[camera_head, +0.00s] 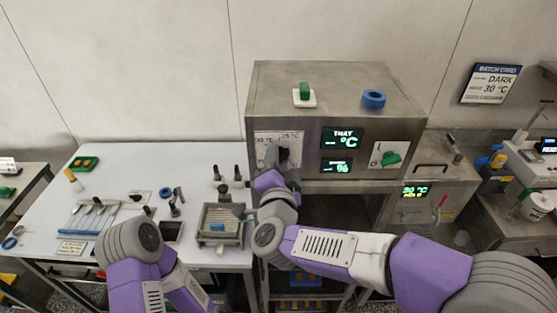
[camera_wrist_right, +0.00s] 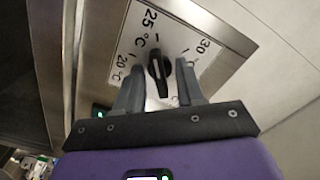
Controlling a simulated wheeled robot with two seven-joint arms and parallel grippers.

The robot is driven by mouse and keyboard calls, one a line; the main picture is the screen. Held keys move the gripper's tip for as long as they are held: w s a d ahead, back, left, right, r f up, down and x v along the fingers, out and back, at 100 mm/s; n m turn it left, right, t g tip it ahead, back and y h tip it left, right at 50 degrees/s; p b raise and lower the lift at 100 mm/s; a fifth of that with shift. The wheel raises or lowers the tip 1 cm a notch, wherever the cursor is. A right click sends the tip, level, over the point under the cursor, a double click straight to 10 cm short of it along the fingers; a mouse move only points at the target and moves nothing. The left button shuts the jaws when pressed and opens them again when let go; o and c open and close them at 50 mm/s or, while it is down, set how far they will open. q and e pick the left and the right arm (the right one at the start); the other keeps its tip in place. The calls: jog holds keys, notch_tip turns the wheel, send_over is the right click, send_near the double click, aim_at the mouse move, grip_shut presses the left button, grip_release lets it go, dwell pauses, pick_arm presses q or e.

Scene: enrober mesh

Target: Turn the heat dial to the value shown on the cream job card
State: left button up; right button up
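The heat dial is a black knob (camera_wrist_right: 158,72) on a white plate (camera_wrist_right: 138,25) marked 20, 25 and 30 °C in the right wrist view. Its long end points roughly at the 25 mark. My right gripper (camera_wrist_right: 160,76) is open, with its fingertips on either side of the knob and gaps showing. The pale batch card (camera_head: 490,83) on the wall reads DARK and 30 °C. My left arm shows at lower left, but its gripper cannot be seen.
The steel machine (camera_head: 262,97) carries green displays (camera_head: 342,138) and a green knob (camera_head: 390,158) right of the dial. A white table (camera_head: 120,165) with several tools stands left.

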jog(key=shift+c, duration=0.3)
grip_shut()
jog(key=shift+m+b, duration=0.6)
jog(key=shift+b, duration=0.3)
jog(key=shift+o, duration=0.3)
grip_release()
jog(key=s, duration=0.7)
jog(key=shift+s+b, duration=0.3)
jog(key=shift+b, duration=0.15)
